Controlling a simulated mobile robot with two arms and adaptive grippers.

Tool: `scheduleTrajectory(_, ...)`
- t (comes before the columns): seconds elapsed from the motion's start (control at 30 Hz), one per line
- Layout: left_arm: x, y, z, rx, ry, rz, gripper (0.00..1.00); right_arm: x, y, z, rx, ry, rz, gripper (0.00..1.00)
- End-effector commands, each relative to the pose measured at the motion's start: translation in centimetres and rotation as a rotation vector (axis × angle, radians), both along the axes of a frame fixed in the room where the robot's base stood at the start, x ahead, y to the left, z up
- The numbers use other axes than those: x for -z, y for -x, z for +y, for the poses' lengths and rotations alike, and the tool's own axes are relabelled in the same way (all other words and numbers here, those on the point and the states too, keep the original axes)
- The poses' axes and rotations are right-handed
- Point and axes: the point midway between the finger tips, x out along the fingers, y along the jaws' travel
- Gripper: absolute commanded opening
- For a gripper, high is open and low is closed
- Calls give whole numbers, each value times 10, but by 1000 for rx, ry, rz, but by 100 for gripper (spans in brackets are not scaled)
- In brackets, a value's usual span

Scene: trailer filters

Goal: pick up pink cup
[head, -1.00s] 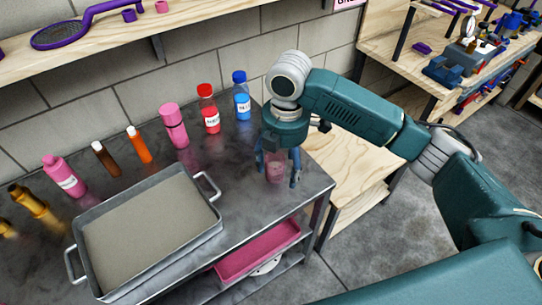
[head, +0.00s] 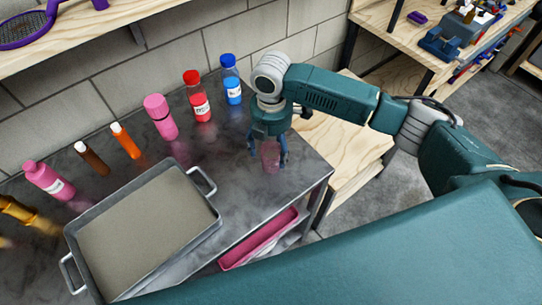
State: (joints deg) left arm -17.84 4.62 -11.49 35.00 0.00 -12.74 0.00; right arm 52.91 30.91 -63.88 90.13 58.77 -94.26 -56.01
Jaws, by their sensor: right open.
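The pink cup (head: 270,158) stands near the right end of the dark metal table (head: 245,205). It looks translucent pink. My right gripper (head: 269,160) is open and reaches down over it from above, with one finger on each side of the cup. I cannot tell whether the fingers touch it. The gripper body hides the upper part of the cup. My left gripper is not in view.
A grey tray (head: 215,228) with handles lies left of the cup. A pink bottle (head: 160,117), a red bottle (head: 197,97), a blue bottle (head: 231,80) and several others line the table's back. A wooden bench (head: 345,150) stands to the right.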

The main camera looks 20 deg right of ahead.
Motion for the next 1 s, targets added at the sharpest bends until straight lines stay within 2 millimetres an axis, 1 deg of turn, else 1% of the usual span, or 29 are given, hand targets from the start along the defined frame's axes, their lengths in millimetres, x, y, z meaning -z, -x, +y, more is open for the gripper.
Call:
scheduleTrajectory(0.03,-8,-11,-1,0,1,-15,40,5,0,1,0,1,4,69)
scheduleTrajectory(0.1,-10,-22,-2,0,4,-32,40,16,0,0,1,2,3,69)
scheduleTrajectory(0.2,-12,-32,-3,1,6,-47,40,25,0,0,0,2,2,69)
scheduleTrajectory(0.33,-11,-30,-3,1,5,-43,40,28,-1,1,-1,1,-1,69)
scheduleTrajectory(0.47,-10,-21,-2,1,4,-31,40,28,-1,1,-1,1,-1,69)
scheduleTrajectory(0.5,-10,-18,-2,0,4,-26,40,28,-1,1,-1,1,-1,61)
scheduleTrajectory(0.57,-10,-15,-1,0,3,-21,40,28,-1,1,-1,1,-1,49)
scheduleTrajectory(0.6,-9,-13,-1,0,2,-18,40,28,-1,0,-1,1,-1,41)
scheduleTrajectory(0.73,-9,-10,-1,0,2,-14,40,28,-1,0,-1,1,-1,15)
scheduleTrajectory(1.0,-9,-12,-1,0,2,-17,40,27,-1,0,0,0,-2,15)
